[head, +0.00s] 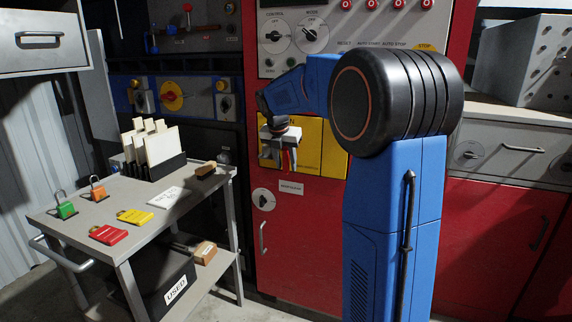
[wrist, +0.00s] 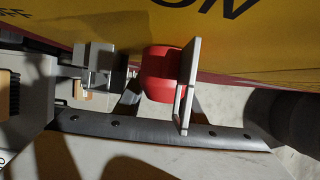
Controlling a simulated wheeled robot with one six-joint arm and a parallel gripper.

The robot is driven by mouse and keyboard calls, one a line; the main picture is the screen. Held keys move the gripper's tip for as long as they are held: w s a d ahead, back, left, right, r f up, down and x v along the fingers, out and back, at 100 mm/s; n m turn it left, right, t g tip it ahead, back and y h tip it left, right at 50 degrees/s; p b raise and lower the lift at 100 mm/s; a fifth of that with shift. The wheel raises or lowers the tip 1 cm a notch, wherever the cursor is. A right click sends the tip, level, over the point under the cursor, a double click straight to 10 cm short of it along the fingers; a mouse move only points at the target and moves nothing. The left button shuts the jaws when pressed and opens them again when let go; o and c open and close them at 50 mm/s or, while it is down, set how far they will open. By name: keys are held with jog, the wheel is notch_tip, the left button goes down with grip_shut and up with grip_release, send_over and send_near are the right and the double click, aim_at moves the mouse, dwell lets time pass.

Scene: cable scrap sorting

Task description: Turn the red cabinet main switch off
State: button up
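The red cabinet (head: 305,230) carries a yellow switch plate (head: 335,150), partly hidden by my arm in the head view. The plate also fills the top of the wrist view (wrist: 200,22), with the letters "ON" on it. The red switch handle (wrist: 160,88) stands out from the plate between the fingers of my gripper (wrist: 145,75). The right finger lies against or very close to the handle. A gap shows between the left finger and the handle. In the head view my gripper (head: 280,148) is in front of the plate, and the handle's angle is hard to see.
A grey table (head: 80,200) at left holds padlocks, red and yellow tags and a card rack (head: 152,150). A control panel (head: 300,40) with knobs is above the switch. A small round lock (head: 263,199) and door handle (head: 263,238) are below.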

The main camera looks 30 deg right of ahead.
jog(key=shift+f, duration=0.2)
grip_shut()
jog(key=shift+s+d+r+n+g+h, duration=0.1)
jog(key=shift+s+d+n+g+h, duration=0.3)
jog(key=shift+g+h, duration=0.55)
jog(key=shift+s+d+r+g+h, duration=0.2)
jog(key=shift+s+d+g+h, duration=0.3)
jog(key=shift+g, duration=0.25)
grip_release()
jog(key=shift+a, duration=0.1)
jog(key=s+v, duration=0.1)
jog(key=v, duration=1.6)
jog(key=shift+w+r, duration=0.25)
jog(key=shift+w, duration=0.25)
